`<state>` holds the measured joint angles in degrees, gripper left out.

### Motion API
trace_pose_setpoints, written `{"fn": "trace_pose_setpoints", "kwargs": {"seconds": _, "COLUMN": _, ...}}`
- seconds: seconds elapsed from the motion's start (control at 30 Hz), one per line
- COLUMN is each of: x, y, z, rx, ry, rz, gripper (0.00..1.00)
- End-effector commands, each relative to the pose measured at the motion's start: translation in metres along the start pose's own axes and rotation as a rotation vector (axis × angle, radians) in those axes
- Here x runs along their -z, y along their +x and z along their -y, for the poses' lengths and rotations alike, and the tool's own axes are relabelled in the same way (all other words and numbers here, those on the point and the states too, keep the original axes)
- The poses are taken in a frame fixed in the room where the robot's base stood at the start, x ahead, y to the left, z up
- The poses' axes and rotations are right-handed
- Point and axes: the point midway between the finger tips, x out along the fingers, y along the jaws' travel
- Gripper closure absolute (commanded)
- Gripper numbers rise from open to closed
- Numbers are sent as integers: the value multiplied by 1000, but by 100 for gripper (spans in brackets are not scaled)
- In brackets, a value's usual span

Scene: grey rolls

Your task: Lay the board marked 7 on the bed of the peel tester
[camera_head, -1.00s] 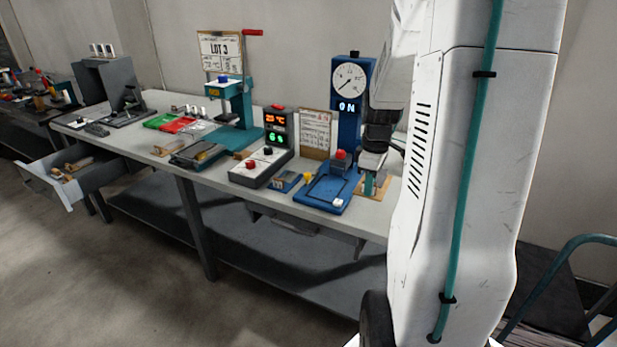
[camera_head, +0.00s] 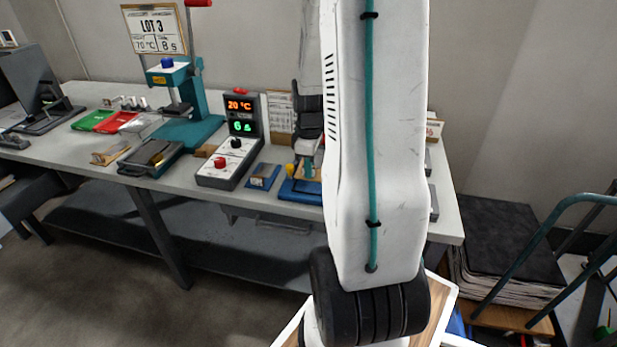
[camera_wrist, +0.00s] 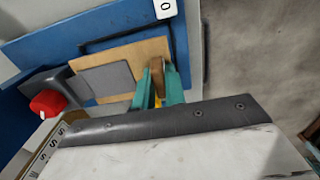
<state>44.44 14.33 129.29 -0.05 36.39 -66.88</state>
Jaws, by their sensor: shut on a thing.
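The blue peel tester (camera_head: 300,190) is mostly hidden behind my arm in the head view; its blue base (camera_wrist: 40,35) fills much of the wrist view. A tan board (camera_wrist: 125,55) with a grey patch is over the darker blue bed (camera_wrist: 100,43). I cannot tell whether it touches the bed. My gripper (camera_wrist: 158,85) has teal fingers, shut on a small brown raised part at one end of the board. The board also shows as a tan strip below my gripper in the head view (camera_head: 306,173). No number 7 is readable on it.
A red knob (camera_wrist: 50,103) sticks up beside the board, on the tester. A white key marked 0 (camera_wrist: 166,9) sits at the base's corner. The grey control box (camera_head: 232,165) and a blue pad (camera_head: 263,177) stand left of the tester.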

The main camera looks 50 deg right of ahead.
Motion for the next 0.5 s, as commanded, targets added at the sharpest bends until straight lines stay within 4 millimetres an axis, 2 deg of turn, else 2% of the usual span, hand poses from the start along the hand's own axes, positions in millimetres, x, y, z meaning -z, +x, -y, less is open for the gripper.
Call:
{"fn": "trace_pose_setpoints", "kwargs": {"seconds": 0.3, "x": 0, "y": 36, "z": 0, "rx": 1, "ry": 0, "rz": 1, "gripper": 100}}
{"fn": "trace_pose_setpoints", "kwargs": {"seconds": 0.5, "x": 0, "y": 39, "z": 0, "rx": -2, "ry": 0, "rz": 0, "gripper": 100}}
